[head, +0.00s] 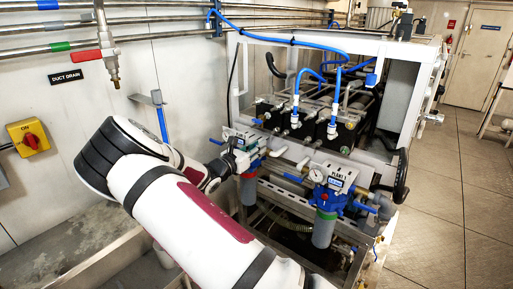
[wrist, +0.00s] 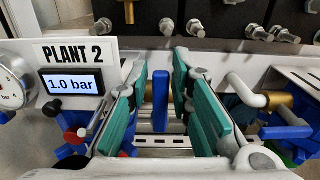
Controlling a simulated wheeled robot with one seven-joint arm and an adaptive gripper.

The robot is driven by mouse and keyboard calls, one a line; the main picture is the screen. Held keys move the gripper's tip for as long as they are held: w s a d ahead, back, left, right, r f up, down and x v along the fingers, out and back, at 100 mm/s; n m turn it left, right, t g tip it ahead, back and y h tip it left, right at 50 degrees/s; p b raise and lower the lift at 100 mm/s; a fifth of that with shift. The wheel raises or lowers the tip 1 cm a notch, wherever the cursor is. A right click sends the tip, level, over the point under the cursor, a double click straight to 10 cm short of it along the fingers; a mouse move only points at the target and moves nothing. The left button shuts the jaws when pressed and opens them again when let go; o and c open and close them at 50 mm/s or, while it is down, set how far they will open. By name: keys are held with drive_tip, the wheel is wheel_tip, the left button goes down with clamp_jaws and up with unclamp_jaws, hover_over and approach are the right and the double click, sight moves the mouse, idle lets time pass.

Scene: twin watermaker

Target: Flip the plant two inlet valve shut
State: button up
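In the wrist view my gripper (wrist: 161,78) is open, with one teal-padded finger on each side of an upright blue lever (wrist: 160,105). Gaps show between the lever and both pads. The lever stands just right of the white PLANT 2 panel (wrist: 75,52), whose display (wrist: 72,82) reads 1.0 bar. I take the lever for the plant two inlet valve handle; its pivot is hidden below. In the head view my arm reaches to the plant two unit (head: 240,140) and hides most of the gripper and the valve.
A pressure gauge (wrist: 14,85) sits left of the panel. A pipe with a brass fitting (wrist: 275,100) and blue valve parts (wrist: 287,130) lie to the right. The PLANT 1 unit (head: 325,195) stands right of my arm. Open floor (head: 440,190) lies further right.

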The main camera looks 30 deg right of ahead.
drive_tip(key=v, duration=1.2)
drive_tip(key=shift+d, duration=0.1)
drive_tip(key=s+d+r+m+g+y, duration=0.1)
drive_tip(key=s+r+m+g+y, duration=0.2)
drive_tip(key=s+m, duration=0.4)
drive_tip(key=s+d+r+m+g+y, duration=0.1)
drive_tip(key=s+m+g+y, duration=0.35)
drive_tip(key=s, duration=0.45)
drive_tip(key=s+a+r+m+t+y, duration=0.3)
drive_tip(key=s+a+r+m+y, duration=0.1)
drive_tip(key=s+a, duration=0.3)
drive_tip(key=s+a+r+m+t+y, duration=0.3)
drive_tip(key=s+a+r+m+y, duration=0.2)
drive_tip(key=s, duration=0.7)
drive_tip(key=a+r+m, duration=0.1)
drive_tip(key=a+r, duration=0.1)
drive_tip(key=a, duration=0.1)
drive_tip(key=shift+s+r+m, duration=0.3)
drive_tip(key=shift+m, duration=0.05)
drive_tip(key=shift+t+y, duration=0.25)
drive_tip(key=shift+c, duration=0.2)
